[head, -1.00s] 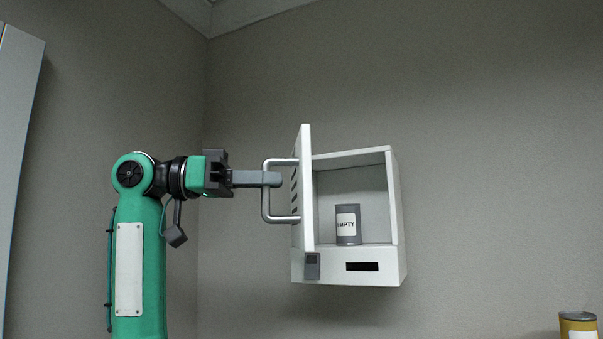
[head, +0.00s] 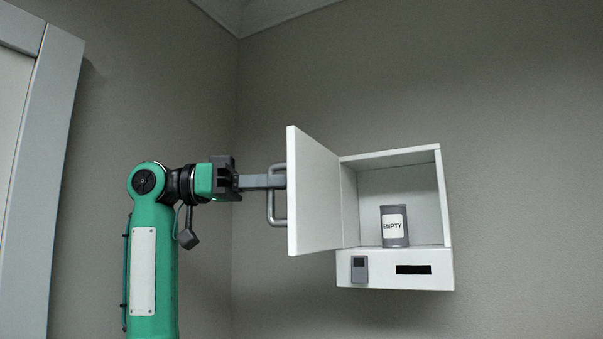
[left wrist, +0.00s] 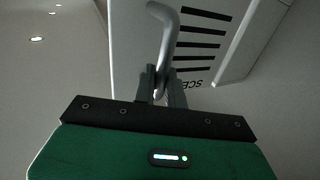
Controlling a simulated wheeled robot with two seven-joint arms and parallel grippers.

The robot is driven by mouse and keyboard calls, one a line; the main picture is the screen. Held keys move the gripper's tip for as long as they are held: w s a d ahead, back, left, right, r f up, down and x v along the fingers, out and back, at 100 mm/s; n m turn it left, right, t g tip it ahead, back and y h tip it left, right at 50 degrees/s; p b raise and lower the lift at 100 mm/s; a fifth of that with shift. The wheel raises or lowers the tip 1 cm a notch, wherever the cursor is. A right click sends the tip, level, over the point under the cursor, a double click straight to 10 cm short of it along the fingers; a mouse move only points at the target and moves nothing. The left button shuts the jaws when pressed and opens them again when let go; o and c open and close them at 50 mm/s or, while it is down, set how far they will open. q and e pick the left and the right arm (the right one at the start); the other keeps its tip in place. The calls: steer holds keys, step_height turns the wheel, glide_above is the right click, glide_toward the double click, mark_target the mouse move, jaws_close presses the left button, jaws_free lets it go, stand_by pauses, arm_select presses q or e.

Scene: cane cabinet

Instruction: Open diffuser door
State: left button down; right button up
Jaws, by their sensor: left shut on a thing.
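The white diffuser cabinet (head: 437,200) is fixed to the grey wall, with its door (head: 315,195) swung open on the left side. A grey bar handle (head: 271,208) is on the door's outer face. In the left wrist view the gripper fingers (left wrist: 162,88) close around the handle (left wrist: 167,40), beside the door's slotted outer face (left wrist: 140,40). A grey can labelled EMPTY (head: 394,227) stands upright inside the cabinet. My right gripper is not in view.
Below the opening, the cabinet's base carries a small grey box (head: 359,269) and a dark slot (head: 413,269). A pale frame or panel (head: 50,170) stands at the far left. The wall right of the cabinet is clear.

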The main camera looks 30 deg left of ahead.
arm_select(q)
steer(key=shift+w+a, duration=0.25)
steer(key=shift+a, duration=0.3)
steer(key=shift+w+a, duration=0.2)
steer(key=shift+a, duration=0.3)
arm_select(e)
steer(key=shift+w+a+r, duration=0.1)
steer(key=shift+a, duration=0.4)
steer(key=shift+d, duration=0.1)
arm_select(q)
steer(key=c, duration=1.5)
jaws_free()
steer(key=shift+f, duration=0.1)
steer(key=shift+c, duration=0.2)
steer(key=shift+w, duration=0.15)
